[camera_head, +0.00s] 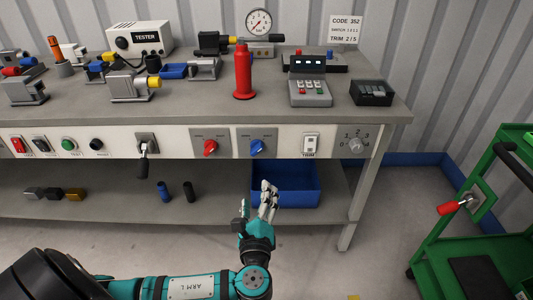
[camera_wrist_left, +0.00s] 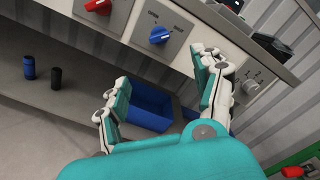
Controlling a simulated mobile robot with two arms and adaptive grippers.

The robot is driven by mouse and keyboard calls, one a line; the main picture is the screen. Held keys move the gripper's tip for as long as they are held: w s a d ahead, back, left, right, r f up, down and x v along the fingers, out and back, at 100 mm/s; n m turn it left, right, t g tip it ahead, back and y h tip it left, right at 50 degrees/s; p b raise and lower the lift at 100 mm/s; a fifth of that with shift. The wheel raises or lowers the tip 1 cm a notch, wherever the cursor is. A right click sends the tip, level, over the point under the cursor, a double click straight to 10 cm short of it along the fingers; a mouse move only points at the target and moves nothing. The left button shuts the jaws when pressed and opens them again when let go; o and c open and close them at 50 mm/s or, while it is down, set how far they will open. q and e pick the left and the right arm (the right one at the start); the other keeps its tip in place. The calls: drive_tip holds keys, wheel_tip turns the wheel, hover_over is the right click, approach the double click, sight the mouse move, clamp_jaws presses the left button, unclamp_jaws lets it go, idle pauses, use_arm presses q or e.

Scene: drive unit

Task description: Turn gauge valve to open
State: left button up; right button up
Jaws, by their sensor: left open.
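A round white gauge (camera_head: 258,22) stands at the back of the bench on a grey base (camera_head: 262,51), with a short dark lever-like part (camera_head: 276,38) at its right. On the front panel are a red knob (camera_head: 210,147) and a blue knob (camera_head: 256,147), each on a grey plate with small labels. In the left wrist view the blue knob (camera_wrist_left: 160,35) is beyond the fingers and the red knob (camera_wrist_left: 97,6) is at the top left. My left gripper (camera_head: 257,198) is open and empty, below the blue knob and apart from it. My right gripper is out of view.
A blue bin (camera_head: 305,184) sits on the lower shelf behind my left gripper. A red bottle (camera_head: 243,75) and a keypad box (camera_head: 310,92) stand on the bench. A black-handled lever (camera_head: 142,165) protrudes from the panel. A green cart (camera_head: 450,230) stands at the right.

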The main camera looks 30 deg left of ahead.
sight(258, 153)
use_arm(q)
drive_tip(key=b+x, duration=0.2)
drive_tip(key=x, duration=1.5)
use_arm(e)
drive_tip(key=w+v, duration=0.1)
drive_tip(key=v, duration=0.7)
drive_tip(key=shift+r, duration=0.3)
use_arm(q)
drive_tip(key=shift+a+r, duration=0.15)
drive_tip(key=shift+r, duration=0.05)
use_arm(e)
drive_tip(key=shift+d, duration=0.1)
use_arm(q)
drive_tip(key=c, duration=1.2)
